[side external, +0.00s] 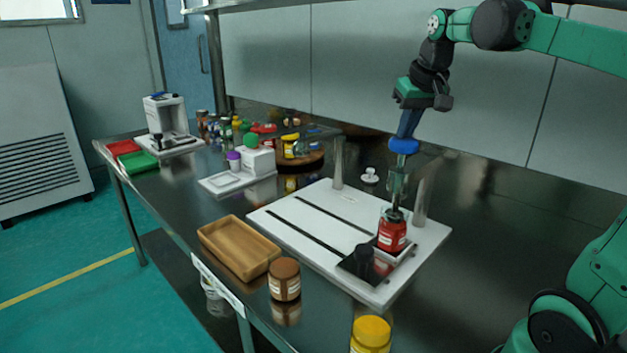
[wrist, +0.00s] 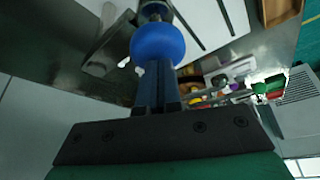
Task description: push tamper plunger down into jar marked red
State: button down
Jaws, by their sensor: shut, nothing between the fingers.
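The tamper plunger has a blue rounded knob (side external: 404,146) on top, with a shaft (side external: 396,195) running down through a translucent greenish part. The red jar (side external: 391,232) with a pale label stands upright on the white base plate, directly below the shaft. My gripper (side external: 406,134) is shut and empty, pointing down, with its blue fingertips at the top of the knob. In the wrist view the gripper tips (wrist: 157,70) meet the knob (wrist: 158,45) or sit just over it; I cannot tell if they press. The plunger's lower end inside the jar is hidden.
A wooden tray (side external: 238,247), a brown-lidded jar (side external: 285,279) and a yellow-lidded jar (side external: 371,334) are near the front edge. Small machines and several jars stand farther back.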

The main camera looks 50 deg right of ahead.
jog(key=shift+f, duration=1.2)
notch_tip(320, 180, up, 11)
dwell(0.6)
dwell(0.4)
jog(key=s+a+f+n+t+y, duration=0.2)
jog(key=a+f+n, duration=0.4)
jog(key=a+f, duration=1.2)
notch_tip(320, 180, down, 2)
jog(key=shift+s+a+f+t, duration=0.15)
jog(key=shift+s+f+t, duration=0.1)
jog(key=shift+s+t, duration=0.3)
